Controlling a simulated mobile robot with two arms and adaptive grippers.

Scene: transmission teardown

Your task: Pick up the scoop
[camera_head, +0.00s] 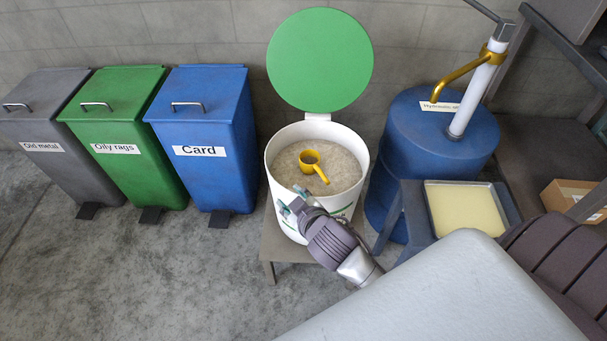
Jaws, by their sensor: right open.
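A yellow scoop (311,162) lies on the grainy beige contents of a white bucket (357,149) with its round green lid (320,60) standing open behind. The scoop's cup is at the upper left and its handle points down and right. My right gripper (291,202) is at the bucket's front edge, below and left of the scoop, apart from it in the picture. It is open, and nothing shows between its fingers. My left gripper is not in view.
The bucket stands on a low stand (269,241). Grey (45,115), green (120,115) and blue (203,120) bins stand left. A blue drum (405,135) with a pump and a tray of pale liquid (465,207) stand right. The floor at front left is clear.

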